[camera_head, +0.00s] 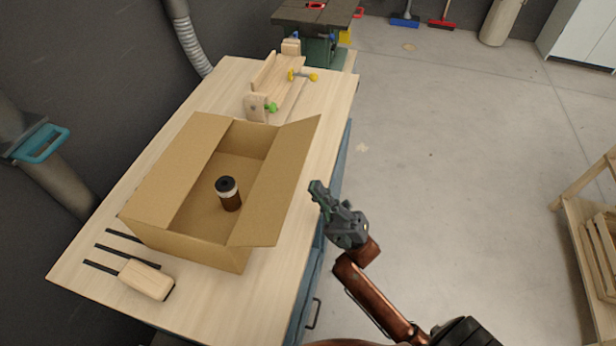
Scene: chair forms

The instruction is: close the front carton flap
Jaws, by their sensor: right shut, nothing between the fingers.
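An open cardboard carton (190,240) stands on the wooden workbench. Its right flap (282,182), along the side towards the bench's edge and my right arm, stands up and leans outward. Its left flap (178,168) also shows and spreads towards the wall. A brown jar with a dark lid (229,194) stands inside the carton. My right gripper (317,192) is shut and empty, just beyond the bench's right edge. It is to the right of the right flap, with a small gap between them in the picture. My left gripper is not in view.
A light wooden block with black rods (146,280) lies on the bench (225,305) near the carton. A wooden fixture with clamps (272,90) stands behind it. The floor right of the bench is clear; a wooden shelf (590,215) stands far right.

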